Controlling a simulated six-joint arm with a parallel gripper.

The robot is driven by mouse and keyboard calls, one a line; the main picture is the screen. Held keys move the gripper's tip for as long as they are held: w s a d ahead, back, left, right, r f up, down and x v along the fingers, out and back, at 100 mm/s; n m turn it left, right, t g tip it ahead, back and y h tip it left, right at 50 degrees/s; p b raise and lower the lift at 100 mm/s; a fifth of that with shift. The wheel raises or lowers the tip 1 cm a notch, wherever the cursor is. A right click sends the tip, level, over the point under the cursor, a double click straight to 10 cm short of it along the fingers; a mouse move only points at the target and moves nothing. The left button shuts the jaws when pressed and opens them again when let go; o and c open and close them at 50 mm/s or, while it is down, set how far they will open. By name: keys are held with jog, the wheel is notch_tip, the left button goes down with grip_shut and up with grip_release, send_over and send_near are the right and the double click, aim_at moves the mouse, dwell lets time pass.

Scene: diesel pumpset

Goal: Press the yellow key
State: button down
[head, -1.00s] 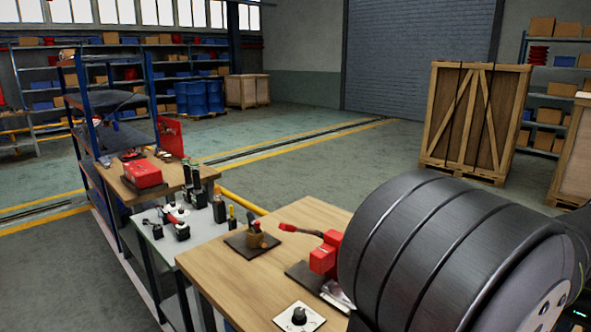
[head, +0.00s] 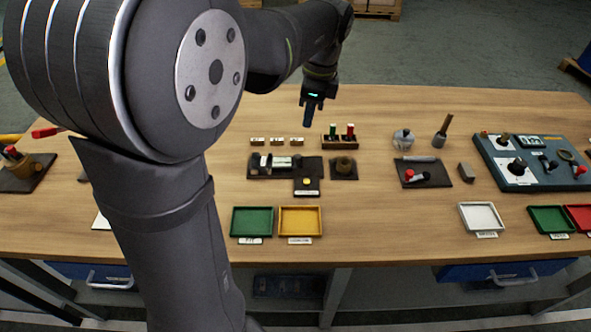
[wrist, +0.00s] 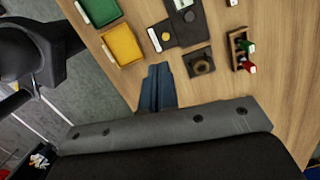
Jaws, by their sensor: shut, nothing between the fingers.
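The yellow key (head: 306,181) is a small yellow spot on a small dark block at the front of a dark fixture (head: 270,172) on the wooden bench. It also shows in the wrist view as a small yellow spot (wrist: 165,36). My gripper (head: 308,122) is shut and empty, pointing down above the back of the bench, behind the fixture. In the wrist view its blue fingers (wrist: 158,72) are together, and the key lies beyond their tips, apart from them.
A rack with red and green pieces (head: 340,137) and a dark ring-shaped part (head: 344,166) stand near the key. Green (head: 252,222) and yellow (head: 300,221) trays lie in front. A blue panel (head: 530,164) is at right. Bare wood lies between.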

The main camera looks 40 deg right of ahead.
aim_at(307, 182)
notch_tip(307, 182, down, 10)
jog(key=s+m+t+y, duration=0.1)
jog(key=m+t+y, duration=0.1)
jog(key=m+t, duration=0.5)
jog(key=m, duration=0.5)
jog(key=shift+d+r, duration=0.15)
jog(key=shift+d, duration=0.15)
jog(key=shift+f, duration=4.45)
jog(key=shift+f, duration=0.15)
jog(key=shift+f, duration=0.25)
jog(key=shift+f, duration=0.4)
jog(key=shift+r, duration=0.85)
